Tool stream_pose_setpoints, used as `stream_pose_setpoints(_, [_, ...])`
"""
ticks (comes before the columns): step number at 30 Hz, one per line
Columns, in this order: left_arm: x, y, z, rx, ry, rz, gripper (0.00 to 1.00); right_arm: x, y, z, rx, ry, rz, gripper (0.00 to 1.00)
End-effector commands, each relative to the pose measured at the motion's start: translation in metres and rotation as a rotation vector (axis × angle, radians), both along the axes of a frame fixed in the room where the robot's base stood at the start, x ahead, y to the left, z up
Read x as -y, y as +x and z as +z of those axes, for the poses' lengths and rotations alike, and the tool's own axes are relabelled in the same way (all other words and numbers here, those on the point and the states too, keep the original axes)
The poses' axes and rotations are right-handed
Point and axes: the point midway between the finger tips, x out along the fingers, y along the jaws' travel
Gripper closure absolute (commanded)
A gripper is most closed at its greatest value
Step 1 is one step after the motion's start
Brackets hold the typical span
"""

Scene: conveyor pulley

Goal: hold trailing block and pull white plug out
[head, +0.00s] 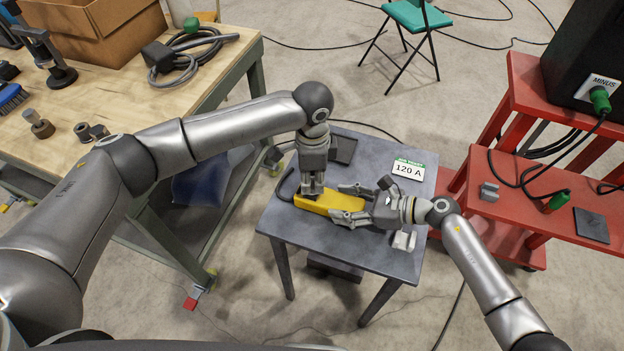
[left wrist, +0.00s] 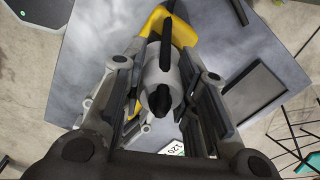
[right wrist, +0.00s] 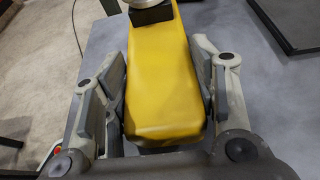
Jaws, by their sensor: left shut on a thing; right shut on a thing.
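The yellow trailing block (head: 335,200) lies on the grey table, and its long body fills the middle of the right wrist view (right wrist: 162,75). My right gripper (head: 346,204) is shut on it, with one finger along each side. My left gripper (head: 313,188) points down at the block's left end. In the left wrist view its fingers are shut around the pale round plug (left wrist: 163,68), which stands at the yellow block. The plug is hidden by my left gripper in the head view. I cannot tell how deep it sits in the block.
A 120 A sign (head: 408,170), a dark tray (head: 343,149) and a small pale piece (head: 404,240) are on the grey table (head: 355,258). A wooden bench (head: 120,100) stands left. A red stand (head: 500,215) with a black machine (head: 590,50) is on the right.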

Motion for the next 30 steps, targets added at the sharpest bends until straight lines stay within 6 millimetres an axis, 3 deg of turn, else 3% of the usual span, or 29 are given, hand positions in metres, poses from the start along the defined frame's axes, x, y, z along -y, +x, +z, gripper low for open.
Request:
stream_pose_setpoints(3, [0.000,0.000,0.000,0.000,0.000,0.000,1.00,0.000,0.000,0.000,0.000,0.000,0.000,0.91])
stream_pose_setpoints(30, [0.000,0.001,0.011,0.002,-0.002,0.000,1.00,0.000,0.000,-0.001,0.000,-0.001,0.000,0.91])
